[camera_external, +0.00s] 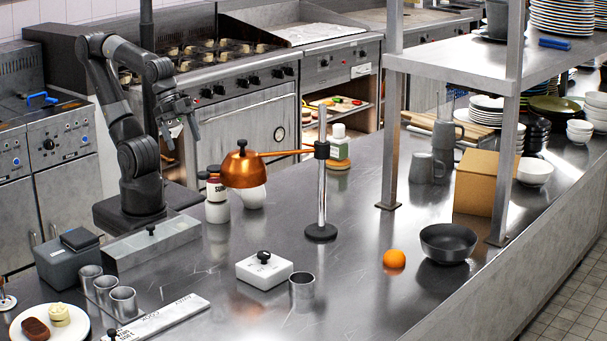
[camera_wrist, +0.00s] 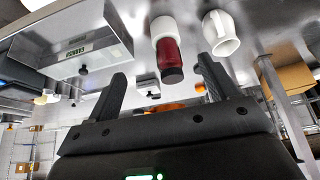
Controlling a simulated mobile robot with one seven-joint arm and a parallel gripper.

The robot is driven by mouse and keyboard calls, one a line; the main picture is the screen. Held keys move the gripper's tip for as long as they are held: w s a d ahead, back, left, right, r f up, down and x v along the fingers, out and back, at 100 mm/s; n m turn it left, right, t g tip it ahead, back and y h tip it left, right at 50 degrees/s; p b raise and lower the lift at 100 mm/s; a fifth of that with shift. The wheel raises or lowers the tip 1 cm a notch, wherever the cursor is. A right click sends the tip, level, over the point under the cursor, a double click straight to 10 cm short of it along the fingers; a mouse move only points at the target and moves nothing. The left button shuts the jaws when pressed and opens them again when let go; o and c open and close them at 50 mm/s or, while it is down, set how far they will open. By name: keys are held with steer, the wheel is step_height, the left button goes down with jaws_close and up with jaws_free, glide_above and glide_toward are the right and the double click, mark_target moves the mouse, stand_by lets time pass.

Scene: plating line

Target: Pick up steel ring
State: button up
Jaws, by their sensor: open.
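A short, open-topped steel cylinder (camera_external: 302,292), which looks like a steel ring, stands upright on the steel counter beside a white box with a black knob. Several similar steel cylinders (camera_external: 104,289) stand in a row at the left front; I cannot tell which one is meant. My gripper (camera_external: 183,130) is raised at the upper left, well apart from all of them. In the wrist view my gripper (camera_wrist: 162,82) is open with nothing between its fingers. I cannot make out a steel ring clearly in the wrist view.
The white box (camera_external: 264,270), a lidded steel bin (camera_external: 150,246), an orange (camera_external: 394,259) and a dark bowl (camera_external: 448,243) are on the counter.

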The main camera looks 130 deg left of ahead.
step_height(320, 180, up, 6)
steer(key=w, duration=0.1)
steer(key=w+d+r+m+h, duration=0.1)
steer(key=w+r, duration=0.3)
steer(key=w, duration=0.5)
steer(key=w+d+r, duration=0.1)
steer(key=w+r, duration=0.4)
steer(key=w, duration=0.5)
steer(key=m+g, duration=0.1)
steer(key=m, duration=0.2)
glide_above(300, 280)
steer(key=s, duration=0.3)
step_height(300, 280, down, 10)
steer(key=shift+n, duration=0.3)
steer(key=s+x, duration=0.1)
steer(key=x, duration=0.6)
steer(key=s+f+x, duration=0.1)
steer(key=s+x, duration=0.1)
steer(key=x, duration=0.6)
steer(key=s+f+x, duration=0.1)
steer(key=x, duration=0.7)
steer(key=shift+s+a+f, duration=0.25)
steer(key=shift+s, duration=0.05)
steer(key=shift+c, duration=0.4)
